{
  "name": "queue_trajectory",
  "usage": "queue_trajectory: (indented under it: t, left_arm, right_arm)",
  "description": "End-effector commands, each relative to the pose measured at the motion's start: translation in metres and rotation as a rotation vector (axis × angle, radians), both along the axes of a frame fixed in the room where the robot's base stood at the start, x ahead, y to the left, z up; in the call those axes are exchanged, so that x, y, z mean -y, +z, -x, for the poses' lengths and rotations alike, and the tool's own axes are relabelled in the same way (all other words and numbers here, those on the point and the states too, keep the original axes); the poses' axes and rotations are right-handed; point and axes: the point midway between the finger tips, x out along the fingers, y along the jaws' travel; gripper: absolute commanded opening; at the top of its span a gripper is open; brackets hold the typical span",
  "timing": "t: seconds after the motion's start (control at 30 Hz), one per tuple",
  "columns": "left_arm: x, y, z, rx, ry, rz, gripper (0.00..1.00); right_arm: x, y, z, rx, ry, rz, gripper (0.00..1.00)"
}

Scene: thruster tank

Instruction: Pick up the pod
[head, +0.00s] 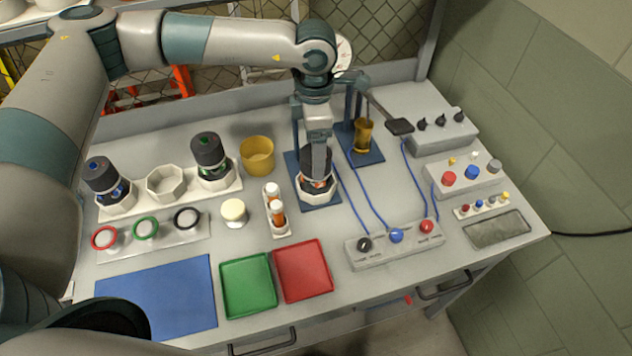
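A dark-capped pod with an orange body (317,184) stands upright in a white holder on a blue stand at the middle back of the table. My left gripper (318,172) points down over this pod, with a finger in front of its dark cap. The fingers show edge-on and the far one is hidden, so I cannot tell whether they grip it. Two similar pods, one blue (107,182) and one green (209,157), stand in a white rack (140,202) at the left, with an empty socket between them. My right gripper is not in view.
A yellow cup (257,156) and a bottle rack (286,232) stand nearby. A second blue stand (372,156) holds an amber cylinder (362,137). Cables run to a knob panel (394,252). Green (247,286) and red (302,271) trays and a blue mat (160,297) are empty.

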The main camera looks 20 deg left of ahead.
Motion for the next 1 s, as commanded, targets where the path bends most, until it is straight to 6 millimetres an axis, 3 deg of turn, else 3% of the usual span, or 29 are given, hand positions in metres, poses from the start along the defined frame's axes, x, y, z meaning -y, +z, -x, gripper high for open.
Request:
queue_trajectory:
  t: [0.33, 0.53, 1.0]
  left_arm:
    - [-0.005, -0.026, 0.001, -0.003, 0.001, -0.002, 0.77]
    - [-0.005, -0.047, 0.000, -0.001, 0.001, 0.000, 0.77]
    - [-0.005, -0.050, 0.000, 0.000, 0.000, 0.000, 0.77]
  right_arm:
    - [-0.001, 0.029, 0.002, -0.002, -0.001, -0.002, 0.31]
    - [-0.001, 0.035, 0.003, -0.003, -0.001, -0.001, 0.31]
    - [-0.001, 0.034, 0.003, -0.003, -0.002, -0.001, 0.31]
